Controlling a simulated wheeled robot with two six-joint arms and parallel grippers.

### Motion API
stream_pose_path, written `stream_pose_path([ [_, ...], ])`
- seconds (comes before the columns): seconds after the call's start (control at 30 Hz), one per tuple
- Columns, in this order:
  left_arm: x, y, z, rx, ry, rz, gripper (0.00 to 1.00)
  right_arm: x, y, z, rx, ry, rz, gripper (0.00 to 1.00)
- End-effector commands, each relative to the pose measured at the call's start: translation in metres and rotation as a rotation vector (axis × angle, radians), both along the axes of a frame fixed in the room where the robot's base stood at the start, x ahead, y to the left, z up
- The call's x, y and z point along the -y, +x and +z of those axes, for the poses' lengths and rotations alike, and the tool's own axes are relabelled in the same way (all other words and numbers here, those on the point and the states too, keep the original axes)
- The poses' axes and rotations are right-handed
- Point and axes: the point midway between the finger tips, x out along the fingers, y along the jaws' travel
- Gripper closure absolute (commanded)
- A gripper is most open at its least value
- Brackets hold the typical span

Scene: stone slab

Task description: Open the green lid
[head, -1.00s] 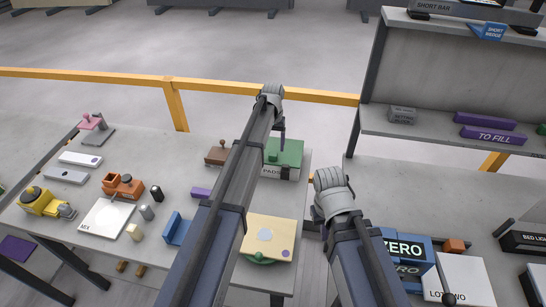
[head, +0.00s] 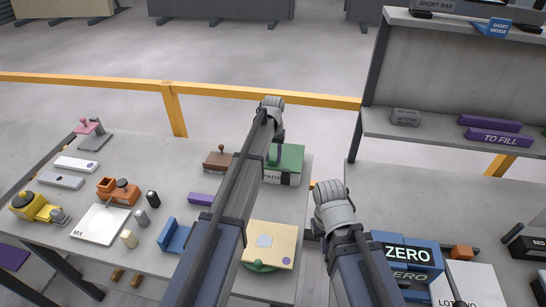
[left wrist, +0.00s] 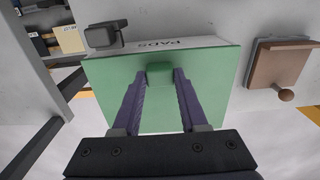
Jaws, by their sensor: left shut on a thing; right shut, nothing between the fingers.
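The green lid (head: 291,158) lies flat on the white box marked PADS (head: 285,179) in the head view. It fills the middle of the left wrist view (left wrist: 208,95), with a small green knob (left wrist: 160,73) standing on it.
A brown box with a knob (head: 217,160) stands just left of the PADS box, and a purple block (head: 201,198) lies nearer. A cream-topped box (head: 282,236) stands in front. A grey shelf (head: 430,137) rises on the right. Bare table separates several smaller things.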

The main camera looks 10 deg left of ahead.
Motion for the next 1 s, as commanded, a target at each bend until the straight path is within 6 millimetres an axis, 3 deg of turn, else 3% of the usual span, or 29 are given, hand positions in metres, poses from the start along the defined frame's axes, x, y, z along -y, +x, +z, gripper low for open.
stream_pose_path([
  [0.03,0.0,0.0,0.0,0.0,0.0,0.0,0.71,0.0,0.0,0.0,0.0,0.0,0.0,1.0],
  [0.3,0.0,0.0,0.0,0.0,0.0,0.0,1.0,0.0,0.0,0.0,0.0,0.0,0.0,1.0],
  [1.0,0.0,0.0,0.0,0.0,0.0,0.0,1.0,0.0,0.0,0.0,0.0,0.0,0.0,1.0],
])
